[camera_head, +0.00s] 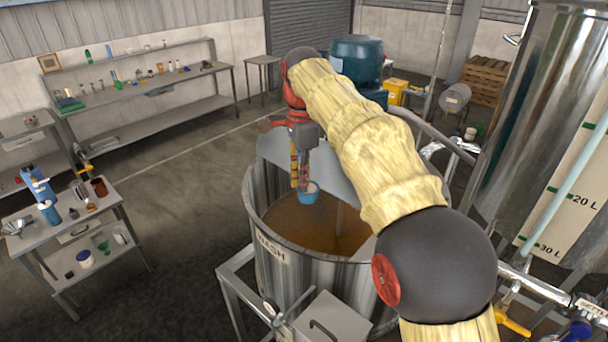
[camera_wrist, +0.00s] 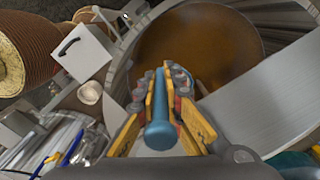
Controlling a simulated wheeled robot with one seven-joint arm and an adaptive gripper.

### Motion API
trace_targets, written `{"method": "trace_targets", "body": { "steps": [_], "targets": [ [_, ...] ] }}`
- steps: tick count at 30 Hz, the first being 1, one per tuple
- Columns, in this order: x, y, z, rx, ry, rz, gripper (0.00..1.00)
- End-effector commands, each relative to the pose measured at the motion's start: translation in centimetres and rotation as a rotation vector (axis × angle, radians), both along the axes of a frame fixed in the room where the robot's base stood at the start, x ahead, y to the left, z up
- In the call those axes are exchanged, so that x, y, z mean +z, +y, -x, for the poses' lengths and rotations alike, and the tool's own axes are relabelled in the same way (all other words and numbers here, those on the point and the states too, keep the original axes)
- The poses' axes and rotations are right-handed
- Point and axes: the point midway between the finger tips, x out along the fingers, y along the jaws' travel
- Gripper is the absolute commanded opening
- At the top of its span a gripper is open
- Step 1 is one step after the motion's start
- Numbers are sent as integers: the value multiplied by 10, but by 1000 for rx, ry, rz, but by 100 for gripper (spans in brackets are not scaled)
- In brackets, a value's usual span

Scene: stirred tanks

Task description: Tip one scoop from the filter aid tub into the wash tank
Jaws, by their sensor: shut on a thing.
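The wash tank (camera_head: 283,272) is a steel vessel marked WASH, holding brown liquid (camera_head: 322,228); its opening also shows in the wrist view (camera_wrist: 256,30). A grey half-lid (camera_head: 318,158) covers its far part. My gripper (camera_head: 300,178) points down over the open part and is shut on a blue scoop (camera_head: 309,194). The scoop's cup hangs above the liquid, apart from it. In the wrist view the blue handle (camera_wrist: 161,136) lies between the yellow fingers of my gripper (camera_wrist: 167,84). I cannot see inside the cup. I cannot make out which container is the filter aid tub.
A cart (camera_head: 98,212) with small items stands at left. A bench (camera_head: 150,98) with bottles runs along the back wall. A tall steel tank (camera_head: 535,120) with litre marks is close at right. A grey box (camera_head: 333,318) stands in front of the wash tank. Open floor lies left.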

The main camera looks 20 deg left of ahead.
Motion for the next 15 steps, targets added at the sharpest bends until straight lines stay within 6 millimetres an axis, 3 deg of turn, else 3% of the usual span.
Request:
{"method": "trace_targets", "body": {
  "steps": [15],
  "targets": [
    [-19,-15,6,-3,-91,-254,0]
  ]
}}
